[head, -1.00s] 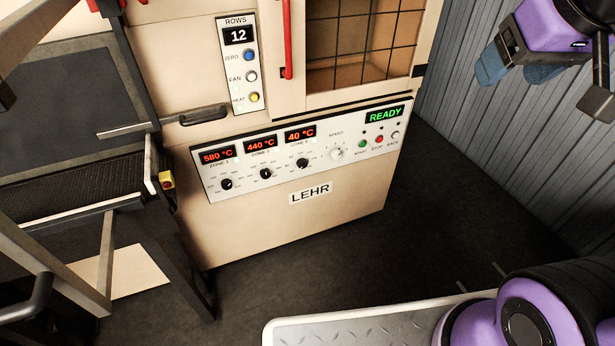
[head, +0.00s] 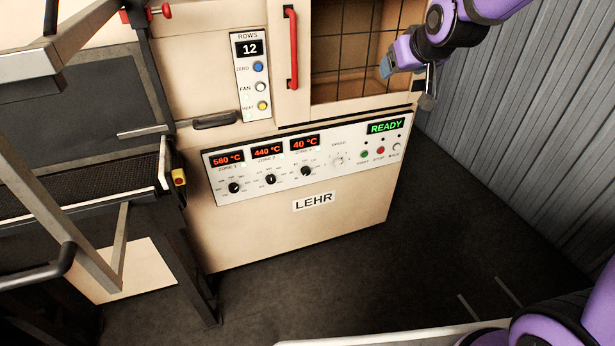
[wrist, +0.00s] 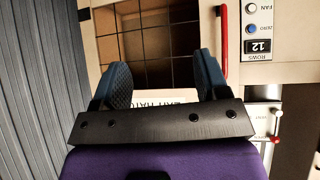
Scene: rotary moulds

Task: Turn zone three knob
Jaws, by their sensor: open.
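The zone three knob (head: 306,171) is a small black dial on the white control panel (head: 222,191) of the cream LEHR cabinet, below a red 40 °C display (head: 305,142). The zone 1 knob (head: 234,188) and zone 2 knob (head: 271,179) are to its left, under displays of 580 °C and 440 °C. My gripper (head: 408,82) is at the upper right in the head view, in front of the tiled opening, up and to the right of the knob. In the wrist view my gripper (wrist: 158,85) has its two blue fingers wide apart with nothing between them. The knob is not in the wrist view.
A green READY display (head: 385,127) and start, stop and back buttons sit at the panel's right. A red handle (head: 291,47) and the ROWS panel (head: 251,78) are above the panel. A conveyor (head: 90,190) stands at the left. The floor in front is clear.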

